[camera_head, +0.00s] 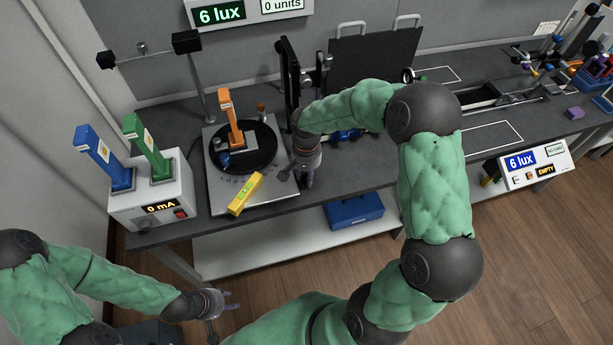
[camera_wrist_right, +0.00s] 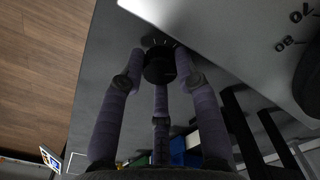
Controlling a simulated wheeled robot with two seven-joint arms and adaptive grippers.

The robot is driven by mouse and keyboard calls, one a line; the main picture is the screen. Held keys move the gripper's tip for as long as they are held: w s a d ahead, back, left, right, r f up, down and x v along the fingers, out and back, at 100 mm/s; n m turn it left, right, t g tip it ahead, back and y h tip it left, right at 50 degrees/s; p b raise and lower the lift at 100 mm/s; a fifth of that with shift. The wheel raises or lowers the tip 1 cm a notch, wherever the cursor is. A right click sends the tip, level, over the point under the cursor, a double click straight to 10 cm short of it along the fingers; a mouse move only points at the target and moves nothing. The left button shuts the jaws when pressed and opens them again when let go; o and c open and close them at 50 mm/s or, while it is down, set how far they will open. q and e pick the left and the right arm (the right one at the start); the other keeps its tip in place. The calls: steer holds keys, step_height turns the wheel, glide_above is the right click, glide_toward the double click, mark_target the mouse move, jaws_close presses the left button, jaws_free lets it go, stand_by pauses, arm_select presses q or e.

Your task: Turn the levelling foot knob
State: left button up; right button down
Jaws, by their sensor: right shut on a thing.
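The levelling foot knob (camera_wrist_right: 158,66) is dark and round in the right wrist view, beside the corner of the pale plate (camera_wrist_right: 215,35). My right gripper (camera_wrist_right: 160,80) is shut on it, its purple-grey fingers around its sides. In the head view my right gripper (camera_head: 305,183) points down at the right side of the plate (camera_head: 285,198), hiding the knob. A yellow spirit level (camera_head: 245,194) lies on the plate's front part. My left gripper (camera_head: 233,300) is open and empty, low in front of the bench.
A black turntable (camera_head: 262,158) on the plate carries an orange-handled piece (camera_head: 231,118). A power box (camera_head: 180,196) with blue and green handled pieces stands left. A blue toolbox (camera_head: 354,211) sits on the lower shelf. The floor in front is clear.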

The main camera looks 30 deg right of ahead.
steer(key=m+b, duration=0.1)
steer(key=m, duration=0.4)
steer(key=shift+w+m, duration=0.1)
steer(key=shift+m, duration=0.2)
steer(key=shift+d+m+b, duration=0.1)
steer(key=shift+m+b, duration=0.6)
steer(key=shift+m, duration=1.4)
steer(key=shift+r, duration=0.1)
steer(key=c, duration=0.9)
jaws_free()
step_height(320, 180, up, 12)
